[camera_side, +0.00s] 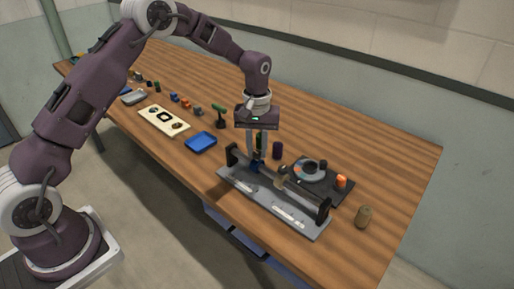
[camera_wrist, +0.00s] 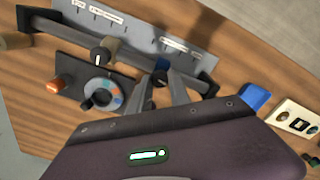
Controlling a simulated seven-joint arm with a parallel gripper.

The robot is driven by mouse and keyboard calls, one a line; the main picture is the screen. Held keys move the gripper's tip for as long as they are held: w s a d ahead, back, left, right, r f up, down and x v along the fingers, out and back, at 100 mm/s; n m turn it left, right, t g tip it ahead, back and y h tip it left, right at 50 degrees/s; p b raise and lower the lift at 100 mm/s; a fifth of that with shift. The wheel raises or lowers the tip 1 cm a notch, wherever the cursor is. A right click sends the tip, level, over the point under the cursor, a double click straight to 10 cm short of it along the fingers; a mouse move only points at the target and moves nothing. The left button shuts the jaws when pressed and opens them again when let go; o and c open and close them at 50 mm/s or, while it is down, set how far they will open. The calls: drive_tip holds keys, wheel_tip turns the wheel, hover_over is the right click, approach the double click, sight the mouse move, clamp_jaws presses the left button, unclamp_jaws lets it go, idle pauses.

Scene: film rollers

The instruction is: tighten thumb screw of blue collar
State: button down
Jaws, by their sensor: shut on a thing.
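The blue collar (camera_side: 256,169) sits on the dark roller shaft near the left end of the grey stand in the side view. My gripper (camera_side: 256,157) points straight down over it, with its fingertips at the collar's top. In the wrist view, my gripper (camera_wrist: 162,76) has its two fingers on either side of the small dark thumb screw (camera_wrist: 160,75), shut on it. The fingers hide most of the screw, and how tight it is cannot be seen.
The grey stand plate (camera_side: 234,184) has upright end supports. Behind it is a dark tray (camera_side: 344,195) with a round dial (camera_side: 309,171) and an orange knob (camera_side: 341,181). A blue tray (camera_side: 201,142) lies left, and a tan cylinder (camera_side: 364,216) stands right.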

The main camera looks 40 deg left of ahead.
drive_tip(key=m, duration=0.4)
drive_tip(key=shift+m, duration=0.3)
drive_tip(key=m, duration=0.3)
drive_tip(key=shift+m, duration=0.3)
drive_tip(key=m, duration=0.3)
drive_tip(key=shift+m, duration=2)
drive_tip(key=c, duration=1.2)
unclamp_jaws()
